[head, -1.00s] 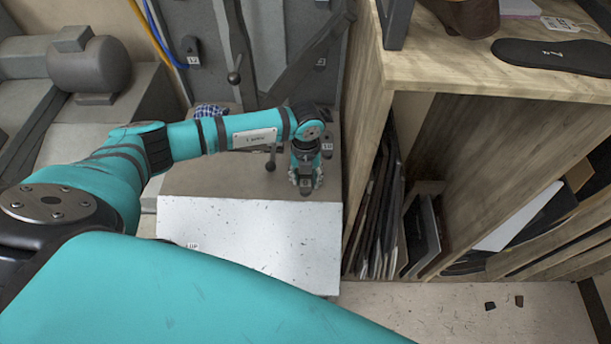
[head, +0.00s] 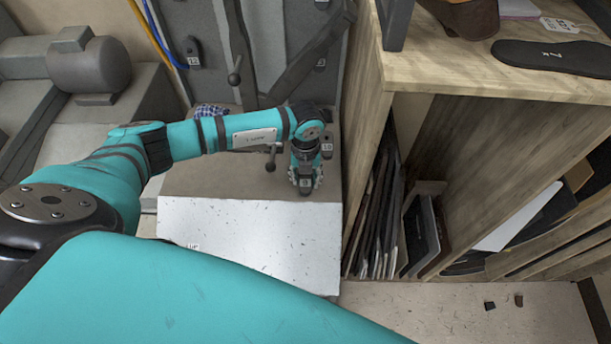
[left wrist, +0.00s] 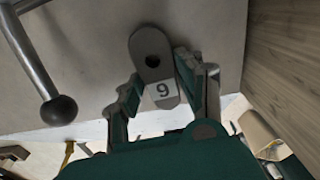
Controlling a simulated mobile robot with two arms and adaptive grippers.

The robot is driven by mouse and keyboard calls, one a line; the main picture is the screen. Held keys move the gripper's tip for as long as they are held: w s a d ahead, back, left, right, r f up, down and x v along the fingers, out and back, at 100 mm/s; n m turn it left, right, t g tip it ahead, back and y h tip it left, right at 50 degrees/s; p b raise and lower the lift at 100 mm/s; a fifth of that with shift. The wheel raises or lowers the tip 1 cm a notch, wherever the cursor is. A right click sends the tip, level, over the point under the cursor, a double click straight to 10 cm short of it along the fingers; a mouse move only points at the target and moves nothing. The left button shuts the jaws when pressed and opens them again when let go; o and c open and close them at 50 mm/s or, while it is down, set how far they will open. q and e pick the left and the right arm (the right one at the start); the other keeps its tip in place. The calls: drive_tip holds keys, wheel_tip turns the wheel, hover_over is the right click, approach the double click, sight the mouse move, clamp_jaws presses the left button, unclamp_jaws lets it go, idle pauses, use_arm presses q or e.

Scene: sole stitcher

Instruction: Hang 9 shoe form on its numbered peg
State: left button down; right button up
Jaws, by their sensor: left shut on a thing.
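The peg for number 9 is not clearly visible. My right gripper is not in view.
Other dark forms hang on the grey machine: one marked 12 (head: 191,52), one higher right (head: 320,63), and one just behind my gripper (head: 327,148). A ball-ended lever (left wrist: 58,108) is left of the gripper. The wooden shelf (head: 365,130) stands close on the right.

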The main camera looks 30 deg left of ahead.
use_arm(q)
drive_tip(key=shift+r+p, duration=1.3)
drive_tip(key=shift+r, duration=0.65)
drive_tip(key=shift+s+d+r+p, duration=0.3)
drive_tip(key=shift+s+r+p, duration=0.25)
drive_tip(key=shift+r+p, duration=0.35)
drive_tip(key=shift+s+d+r+p, duration=0.25)
drive_tip(key=shift+s+r+p, duration=0.4)
drive_tip(key=shift+p, duration=0.45)
drive_tip(key=shift+s+d+r+p, duration=0.3)
drive_tip(key=shift+s+r+p, duration=0.25)
drive_tip(key=shift+r+p, duration=0.2)
drive_tip(key=shift+s+d+r+p, duration=0.25)
drive_tip(key=shift+s+r+p, duration=0.35)
drive_tip(key=shift+p, duration=0.25)
drive_tip(key=shift+w, duration=0.1)
drive_tip(key=shift+r, duration=0.1)
